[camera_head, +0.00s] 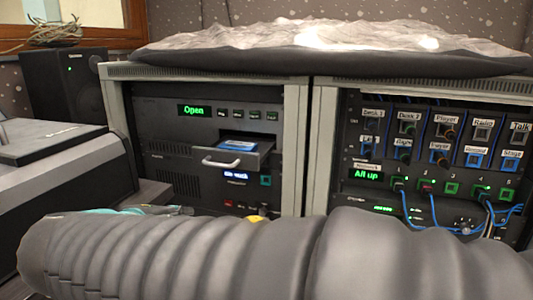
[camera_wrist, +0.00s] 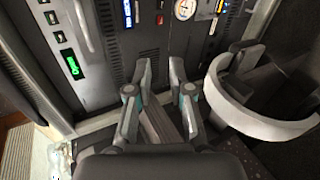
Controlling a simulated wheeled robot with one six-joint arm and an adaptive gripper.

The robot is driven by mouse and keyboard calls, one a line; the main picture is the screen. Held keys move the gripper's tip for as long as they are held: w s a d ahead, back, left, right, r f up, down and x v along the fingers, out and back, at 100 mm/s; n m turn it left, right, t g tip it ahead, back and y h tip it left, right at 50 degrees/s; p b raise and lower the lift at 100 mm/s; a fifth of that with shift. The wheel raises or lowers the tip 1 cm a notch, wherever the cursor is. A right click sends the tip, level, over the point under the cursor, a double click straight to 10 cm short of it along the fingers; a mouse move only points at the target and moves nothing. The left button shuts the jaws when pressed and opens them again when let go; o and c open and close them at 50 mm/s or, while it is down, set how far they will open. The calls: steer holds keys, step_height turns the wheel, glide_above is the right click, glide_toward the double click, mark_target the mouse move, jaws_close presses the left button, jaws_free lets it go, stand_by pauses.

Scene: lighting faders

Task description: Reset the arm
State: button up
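My gripper (camera_wrist: 161,66) shows in the wrist view with its two fingers apart and nothing visible between them. Its tips are in front of the dark front of the left rack unit (camera_head: 150,135). In the head view the gripper is mostly hidden; teal bits at the lower left may belong to it. A grey ribbed sleeve, which looks like part of my arm, lies across the bottom of the head view.
The left unit's drawer (camera_head: 235,155) sticks out with a blue item in it; its green display (camera_head: 194,110) reads "Open". The right rack panel (camera_head: 430,150) has buttons and blue cables. A speaker (camera_head: 63,80) stands at left. A white curved band (camera_wrist: 250,122) is close right of my gripper.

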steer(key=s+d+f+m+g+y+p, duration=0.1)
steer(key=s+d+f+m+g, duration=0.3)
steer(key=d, duration=0.3)
steer(key=s+d+f+m+g+y+p, duration=0.1)
steer(key=s+d+f+g+p, duration=0.15)
steer(key=d+f, duration=0.4)
steer(key=s+d+r+m+p, duration=0.1)
steer(key=d+m, duration=0.4)
steer(key=d, duration=0.5)
steer(key=s+d+r+m+p, duration=0.2)
steer(key=d+m, duration=0.4)
steer(key=d, duration=0.4)
steer(key=shift+s+r+m+p, duration=0.3)
steer(key=shift+r+p, duration=0.1)
steer(key=shift+r, duration=0.05)
steer(key=shift+d, duration=0.1)
